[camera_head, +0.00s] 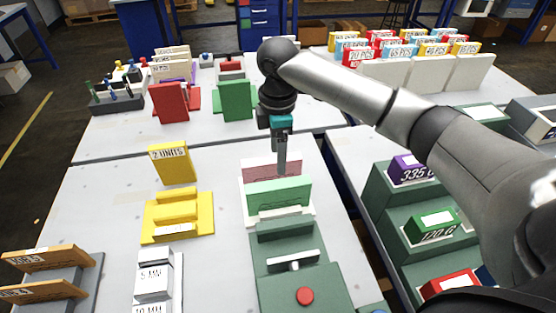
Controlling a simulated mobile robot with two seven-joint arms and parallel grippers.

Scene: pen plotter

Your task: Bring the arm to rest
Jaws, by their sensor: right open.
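My right gripper (281,165) comes in from the right and points down at the middle of the tables. Its fingers hang by a pink panel (262,170), just behind a light green panel (278,192). It is open, and I see nothing held in it. The narrow fingers overlap the panels in the picture, so I cannot tell whether they touch. In front of the panels stands a dark green device (280,280) with a white bar (293,260) and a red button (304,296). My left gripper is not in view.
A yellow stand (178,222) and a "2 UNITS" block (173,165) stand left of the gripper. Red (170,103) and green (236,100) panels stand behind it. Green steps (385,225) carry labelled blocks at right. Bare tabletop (100,200) lies at left.

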